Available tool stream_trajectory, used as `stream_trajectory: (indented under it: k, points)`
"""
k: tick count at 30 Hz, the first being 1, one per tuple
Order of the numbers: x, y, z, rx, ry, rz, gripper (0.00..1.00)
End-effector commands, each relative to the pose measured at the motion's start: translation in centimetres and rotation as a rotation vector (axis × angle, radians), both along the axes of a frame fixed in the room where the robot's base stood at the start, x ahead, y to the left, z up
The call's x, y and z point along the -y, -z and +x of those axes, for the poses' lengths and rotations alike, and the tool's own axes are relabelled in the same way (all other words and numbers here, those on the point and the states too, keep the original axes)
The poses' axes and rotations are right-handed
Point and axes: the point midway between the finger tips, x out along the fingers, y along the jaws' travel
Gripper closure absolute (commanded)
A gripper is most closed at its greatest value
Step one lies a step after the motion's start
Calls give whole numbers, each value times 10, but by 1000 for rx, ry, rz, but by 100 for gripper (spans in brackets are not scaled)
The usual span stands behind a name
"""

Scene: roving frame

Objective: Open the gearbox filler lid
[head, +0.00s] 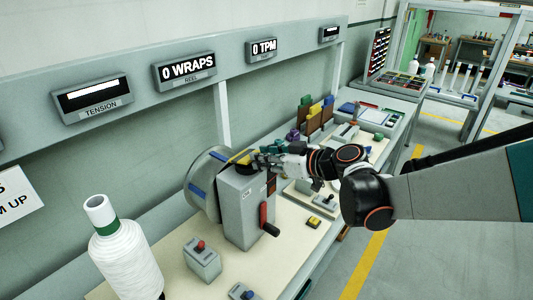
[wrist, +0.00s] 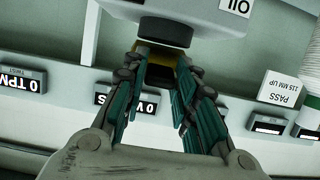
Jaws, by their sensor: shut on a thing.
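The gearbox (head: 240,212) is a grey box on the bench, with a red-handled lever on its front. A yellow and dark lid (head: 240,156) shows at its top, beside my fingers. My gripper (head: 258,162) is at the top of the gearbox, reaching in from the right. In the wrist view my gripper (wrist: 159,75) has its teal-padded fingers on either side of a yellow-edged part, the lid (wrist: 160,50), and is shut on it. A grey body with a dark patch hides its far side. How far the lid is raised I cannot tell.
A reel (head: 198,190) with blue tabs stands left of the gearbox. A white thread spool (head: 126,255), a red-knobbed box (head: 202,262) and a yellow button (head: 314,222) are on the bench. A sign panel with displays (head: 185,72) runs above. Coloured blocks (head: 315,115) stand behind my arm.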

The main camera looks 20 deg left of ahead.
Motion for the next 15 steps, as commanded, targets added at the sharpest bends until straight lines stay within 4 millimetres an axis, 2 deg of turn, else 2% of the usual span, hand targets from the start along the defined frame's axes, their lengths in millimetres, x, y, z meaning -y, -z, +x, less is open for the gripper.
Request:
stream_trajectory:
  k: [1, 15]
  points:
    - [-3, -15, 0, -17, -1, -42, 100]
    - [-31, -54, 12, -188, -2, -454, 100]
